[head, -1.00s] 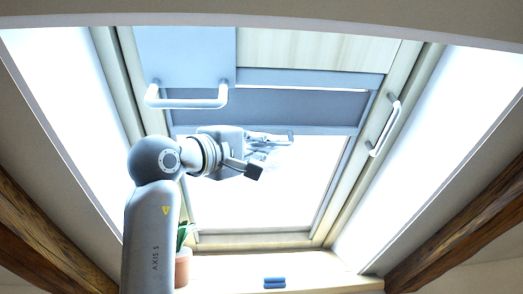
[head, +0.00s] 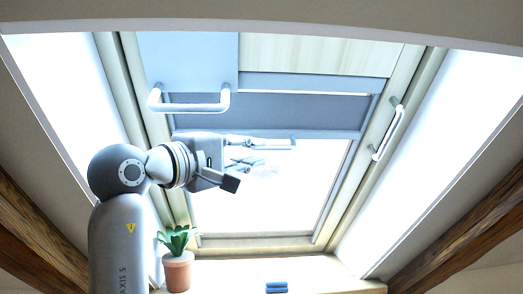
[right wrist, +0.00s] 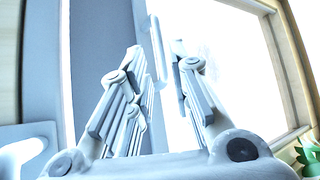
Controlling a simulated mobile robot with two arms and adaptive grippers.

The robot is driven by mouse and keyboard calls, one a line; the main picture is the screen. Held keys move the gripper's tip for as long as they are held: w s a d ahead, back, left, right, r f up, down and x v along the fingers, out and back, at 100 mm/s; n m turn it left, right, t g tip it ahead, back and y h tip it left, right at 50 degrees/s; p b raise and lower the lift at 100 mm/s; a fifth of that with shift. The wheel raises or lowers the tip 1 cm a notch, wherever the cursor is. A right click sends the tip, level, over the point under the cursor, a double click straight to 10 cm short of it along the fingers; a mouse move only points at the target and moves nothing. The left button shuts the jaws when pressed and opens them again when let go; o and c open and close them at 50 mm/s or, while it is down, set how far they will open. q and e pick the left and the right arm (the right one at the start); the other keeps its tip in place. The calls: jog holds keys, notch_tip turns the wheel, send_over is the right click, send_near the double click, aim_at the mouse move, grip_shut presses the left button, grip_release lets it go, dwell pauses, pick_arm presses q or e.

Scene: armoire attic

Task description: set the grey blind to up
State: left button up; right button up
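The grey blind (head: 300,112) covers the upper part of the skylight; below its bottom bar (head: 335,133) the pane is bright and uncovered. A thin pale pull bar (head: 280,147) shows just under the blind. My right gripper (head: 262,155) is at this bar, just below the blind. In the right wrist view, its two fingers (right wrist: 160,68) stand apart, with the pale bar (right wrist: 157,48) between or just beyond their tips; contact is unclear. The grey blind shows at the left there (right wrist: 100,30). My left gripper is not in view.
A light-blue panel (head: 188,62) with a white handle (head: 190,108) hangs at upper left. Another white handle (head: 388,130) is on the right side of the window frame. A potted plant (head: 177,270) and a blue object (head: 277,287) stand on the sill below.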

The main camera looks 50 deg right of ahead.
jog(key=a, duration=0.7)
jog(key=shift+s+f, duration=0.25)
jog(key=shift+f, duration=0.2)
